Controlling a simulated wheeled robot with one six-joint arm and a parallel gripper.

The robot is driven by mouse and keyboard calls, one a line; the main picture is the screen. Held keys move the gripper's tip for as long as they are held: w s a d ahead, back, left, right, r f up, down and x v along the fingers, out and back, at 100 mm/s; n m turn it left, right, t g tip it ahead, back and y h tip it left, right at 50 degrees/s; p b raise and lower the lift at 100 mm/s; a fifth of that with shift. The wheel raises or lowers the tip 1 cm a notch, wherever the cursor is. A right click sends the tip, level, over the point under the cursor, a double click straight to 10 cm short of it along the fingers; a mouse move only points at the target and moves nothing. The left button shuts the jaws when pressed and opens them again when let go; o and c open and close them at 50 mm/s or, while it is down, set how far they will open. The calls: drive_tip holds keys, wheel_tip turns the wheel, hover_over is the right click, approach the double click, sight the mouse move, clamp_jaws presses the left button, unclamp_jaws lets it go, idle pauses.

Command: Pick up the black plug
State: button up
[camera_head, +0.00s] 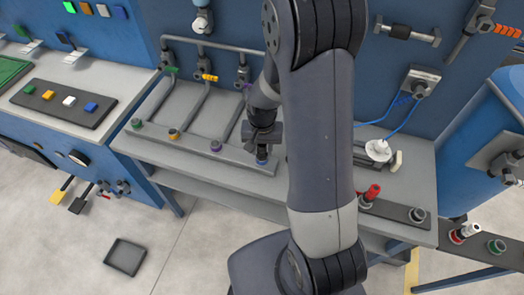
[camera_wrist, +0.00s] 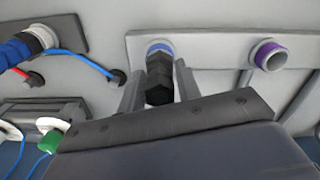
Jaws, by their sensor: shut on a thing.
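The black plug (camera_wrist: 158,78) shows in the wrist view as a dark hexagonal piece between the two grey fingers of my gripper (camera_wrist: 159,72). My gripper is shut on it. The plug is at the blue-ringed pipe end (camera_wrist: 158,48); I cannot tell whether it is still seated in it. In the head view my gripper (camera_head: 262,148) points down over the blue-ringed pipe end (camera_head: 262,161) on the grey bench, and it hides the plug there.
Purple (camera_head: 216,146), yellow (camera_head: 174,134) and green (camera_head: 136,123) ringed pipe ends stand in a row to the left. A red-handled part (camera_head: 371,192) and a white disc with blue cables (camera_head: 378,150) are right of my arm. A dark tray (camera_head: 125,257) lies on the floor.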

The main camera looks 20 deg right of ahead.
clamp_jaws()
wheel_tip(320, 180, up, 10)
drive_tip(key=shift+r+b, duration=0.1)
drive_tip(key=shift+b, duration=0.4)
idle(0.4)
wheel_tip(320, 180, up, 8)
drive_tip(key=p, duration=0.6)
drive_tip(key=shift+p, duration=0.3)
